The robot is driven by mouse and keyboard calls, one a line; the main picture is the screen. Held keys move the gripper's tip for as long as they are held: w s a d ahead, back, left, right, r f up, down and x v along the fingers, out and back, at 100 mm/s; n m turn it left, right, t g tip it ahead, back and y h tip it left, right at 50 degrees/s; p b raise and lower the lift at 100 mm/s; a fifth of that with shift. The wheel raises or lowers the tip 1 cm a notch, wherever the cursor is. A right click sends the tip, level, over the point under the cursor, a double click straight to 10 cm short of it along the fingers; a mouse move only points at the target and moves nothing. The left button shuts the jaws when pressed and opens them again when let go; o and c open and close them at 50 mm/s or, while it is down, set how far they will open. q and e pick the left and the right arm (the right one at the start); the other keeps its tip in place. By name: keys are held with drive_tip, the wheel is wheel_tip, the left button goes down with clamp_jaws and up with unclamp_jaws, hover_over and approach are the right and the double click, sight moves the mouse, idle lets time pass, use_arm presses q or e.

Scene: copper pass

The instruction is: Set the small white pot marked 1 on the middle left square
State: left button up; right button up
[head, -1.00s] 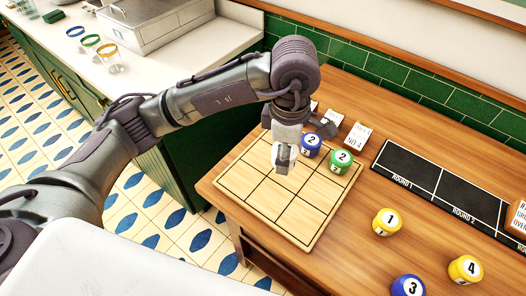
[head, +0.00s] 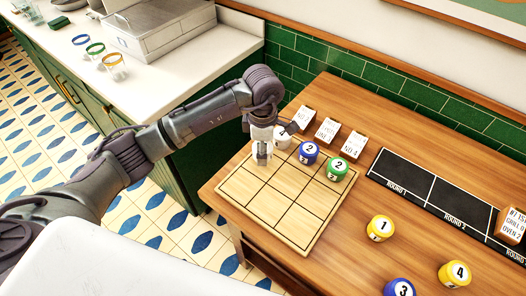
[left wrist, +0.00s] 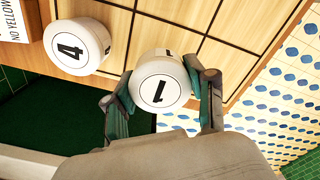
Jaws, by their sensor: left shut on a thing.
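My left gripper (head: 262,154) is shut on the small white pot marked 1 (left wrist: 160,84). In the left wrist view its fingers (left wrist: 163,98) are on both sides of the pot. In the head view they are over the left edge of the wooden grid board (head: 301,222), around the middle left square; I cannot tell whether the pot touches the board. A white pot marked 4 (left wrist: 76,46) stands beside it on the back left square, partly hidden in the head view (head: 283,137). My right gripper is not in view.
A blue pot (head: 309,153) and a green pot (head: 337,169), both marked 2, fill the rest of the back row. Cards (head: 328,130) stand behind the board. Yellow pots (head: 380,228) and a blue pot marked 3 (head: 400,288) stand to the right. The front squares are clear.

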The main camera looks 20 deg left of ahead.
use_arm(q)
wheel_tip(320, 180, down, 2)
drive_tip(key=shift+f+p, duration=0.1)
drive_tip(key=shift+p, duration=0.2)
drive_tip(key=shift+f, duration=0.15)
drive_tip(key=shift+f+b, duration=0.25)
drive_tip(key=shift+b, duration=0.05)
drive_tip(key=o, duration=1.3)
drive_tip(key=shift+r, duration=0.1)
drive_tip(key=shift+c, duration=0.2)
drive_tip(key=shift+r, duration=0.15)
